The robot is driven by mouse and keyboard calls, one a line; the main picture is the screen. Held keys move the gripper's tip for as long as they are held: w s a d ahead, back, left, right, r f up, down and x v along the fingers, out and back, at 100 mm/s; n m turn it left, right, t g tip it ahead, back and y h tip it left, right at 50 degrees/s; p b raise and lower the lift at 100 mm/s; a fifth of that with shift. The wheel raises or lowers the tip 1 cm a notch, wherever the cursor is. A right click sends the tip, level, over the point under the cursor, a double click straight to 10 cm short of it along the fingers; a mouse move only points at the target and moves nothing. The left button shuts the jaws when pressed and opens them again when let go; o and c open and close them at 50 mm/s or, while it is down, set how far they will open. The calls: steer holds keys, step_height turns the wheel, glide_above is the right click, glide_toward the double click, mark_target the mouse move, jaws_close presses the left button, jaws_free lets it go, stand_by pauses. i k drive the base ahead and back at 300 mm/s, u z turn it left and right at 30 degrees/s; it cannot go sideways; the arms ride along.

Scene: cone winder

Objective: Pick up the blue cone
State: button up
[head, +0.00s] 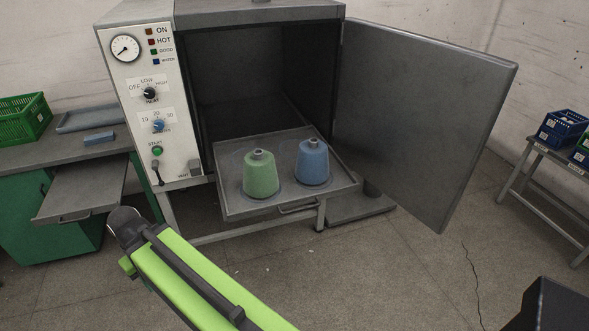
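The blue cone (312,163) stands upright on the right part of a grey pulled-out tray (240,207) in front of the open oven chamber. A green cone (261,176) stands upright to its left, with a small gap between them. Both have a grey tip at the top. My green and black arm shows at the bottom left, below and apart from the tray. My gripper is not in view, so its state and anything in it are hidden.
The oven door (425,120) stands wide open on the right. A control panel (150,95) is left of the chamber. A green workbench (45,215) with an open drawer (85,190) stands at the left. Blue crates (562,128) sit on a right-hand table. Floor before the tray is mostly clear.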

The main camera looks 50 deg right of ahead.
mark_target(312, 167)
steer(key=z, duration=0.35)
steer(key=i, duration=1)
steer(key=u, duration=0.3)
